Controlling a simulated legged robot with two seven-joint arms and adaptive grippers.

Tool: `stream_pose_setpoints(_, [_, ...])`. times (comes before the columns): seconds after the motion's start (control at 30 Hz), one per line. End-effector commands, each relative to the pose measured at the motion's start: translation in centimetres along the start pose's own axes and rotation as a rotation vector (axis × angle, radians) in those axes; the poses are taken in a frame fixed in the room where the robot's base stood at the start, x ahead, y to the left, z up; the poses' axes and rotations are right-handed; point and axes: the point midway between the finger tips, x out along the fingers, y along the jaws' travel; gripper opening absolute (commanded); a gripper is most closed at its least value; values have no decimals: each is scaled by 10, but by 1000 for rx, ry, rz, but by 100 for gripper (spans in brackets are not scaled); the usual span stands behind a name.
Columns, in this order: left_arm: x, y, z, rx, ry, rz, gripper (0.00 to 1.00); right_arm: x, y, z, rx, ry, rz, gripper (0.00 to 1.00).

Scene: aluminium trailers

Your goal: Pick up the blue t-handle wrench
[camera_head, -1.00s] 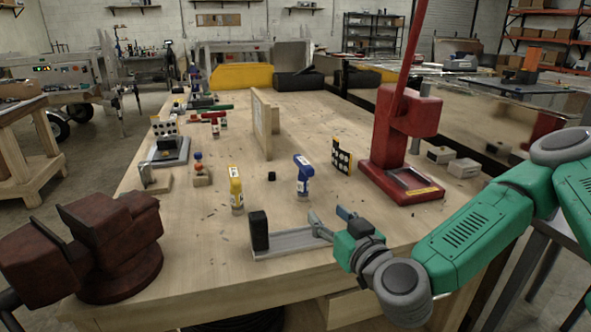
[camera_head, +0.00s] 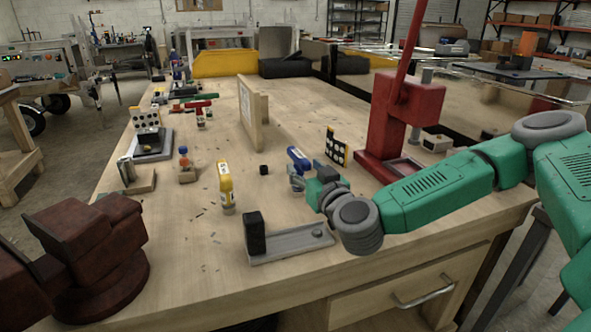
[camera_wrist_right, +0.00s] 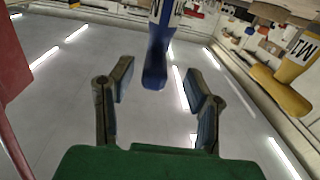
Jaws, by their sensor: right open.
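The blue t-handle wrench (camera_head: 298,157) stands on the wooden workbench, beyond my right gripper (camera_head: 306,181) in the head view. Its blue and white labelled top shows; the gripper hides much of its lower part. In the right wrist view the blue wrench (camera_wrist_right: 156,58) comes down from the top edge, in line with the gap between the fingers. There my right gripper (camera_wrist_right: 160,84) is open, with a finger on each side and clear space by the wrench. Whether a finger touches it I cannot tell. My left gripper is not in view.
A red press (camera_head: 398,118), a grey slide with a black block (camera_head: 290,242), a wooden panel (camera_head: 252,112) and a dark red vise (camera_head: 100,250) surround the area.

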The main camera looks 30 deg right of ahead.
Motion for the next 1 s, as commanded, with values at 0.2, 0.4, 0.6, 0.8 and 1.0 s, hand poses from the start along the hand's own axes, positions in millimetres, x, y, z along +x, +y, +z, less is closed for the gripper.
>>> stream_pose_setpoints(0.2, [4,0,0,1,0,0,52,27,1,2,-1,-1,3,45])
stream_pose_setpoints(0.4, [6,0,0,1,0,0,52,50,-2,0,-3,0,0,45])
stream_pose_setpoints(0.6, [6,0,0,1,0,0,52,52,-2,-1,-3,1,-1,45])
stream_pose_setpoints(0.8, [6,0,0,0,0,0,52,52,0,0,-1,0,-1,0])
stream_pose_setpoints(1.0, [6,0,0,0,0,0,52,52,1,0,-1,1,0,0])
